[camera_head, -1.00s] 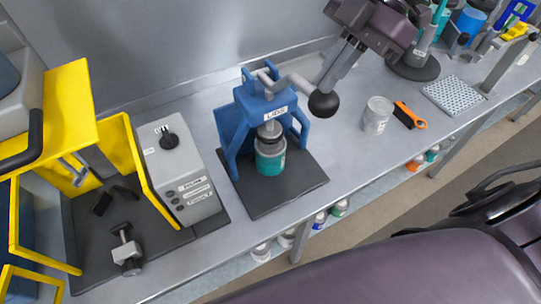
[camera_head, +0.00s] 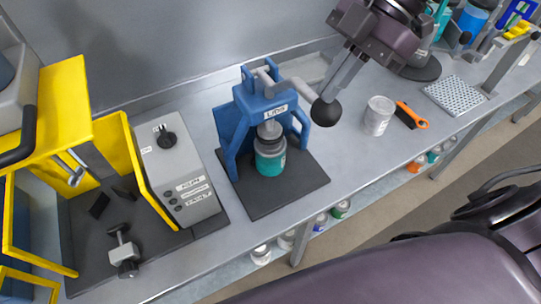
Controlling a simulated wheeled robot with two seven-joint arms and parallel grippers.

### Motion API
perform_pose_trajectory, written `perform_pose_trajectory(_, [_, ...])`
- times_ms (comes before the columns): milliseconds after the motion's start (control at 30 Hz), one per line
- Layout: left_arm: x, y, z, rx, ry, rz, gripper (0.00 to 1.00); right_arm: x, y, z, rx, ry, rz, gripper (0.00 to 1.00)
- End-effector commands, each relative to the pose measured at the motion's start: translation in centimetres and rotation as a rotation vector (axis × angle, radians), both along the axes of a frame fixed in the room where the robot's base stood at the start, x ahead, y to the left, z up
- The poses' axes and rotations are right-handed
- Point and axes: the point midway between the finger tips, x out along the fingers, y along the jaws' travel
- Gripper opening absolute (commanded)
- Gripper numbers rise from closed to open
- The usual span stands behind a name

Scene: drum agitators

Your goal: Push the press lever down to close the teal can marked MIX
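The blue press (camera_head: 240,120), labelled on its head, stands on a dark base plate (camera_head: 315,179) in the middle of the bench. A teal can (camera_head: 270,163) with a pale band and grey lid stands upright under the press head; I cannot read its marking. The grey press lever (camera_head: 298,91) sticks out to the right and ends in a black ball knob (camera_head: 326,112). My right gripper (camera_head: 332,94) comes from above, its fingers close together, with tips at the knob; I cannot tell whether they touch it. My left gripper is out of view.
A grey control box (camera_head: 178,168) and a yellow-framed machine (camera_head: 68,105) stand left of the press. Several small cans sit below the bench edge.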

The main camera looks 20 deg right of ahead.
Motion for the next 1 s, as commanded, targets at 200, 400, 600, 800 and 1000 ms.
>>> perform_pose_trajectory(200, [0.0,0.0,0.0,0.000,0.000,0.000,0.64,0.0,0.0,0.0,-0.001,0.000,-0.001,0.00])
perform_pose_trajectory(400, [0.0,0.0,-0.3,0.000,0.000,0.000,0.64,-0.1,0.0,-0.4,-0.001,0.000,-0.001,0.00])
perform_pose_trajectory(600, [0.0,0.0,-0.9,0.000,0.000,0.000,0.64,-0.3,-0.1,-1.2,-0.001,0.000,-0.001,0.00])
perform_pose_trajectory(800, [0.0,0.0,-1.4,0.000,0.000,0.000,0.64,-0.5,0.0,-1.9,0.000,0.000,-0.001,0.00])
perform_pose_trajectory(1000, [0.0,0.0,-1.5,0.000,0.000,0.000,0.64,-0.6,-0.1,-2.0,-0.001,0.000,-0.001,0.00])
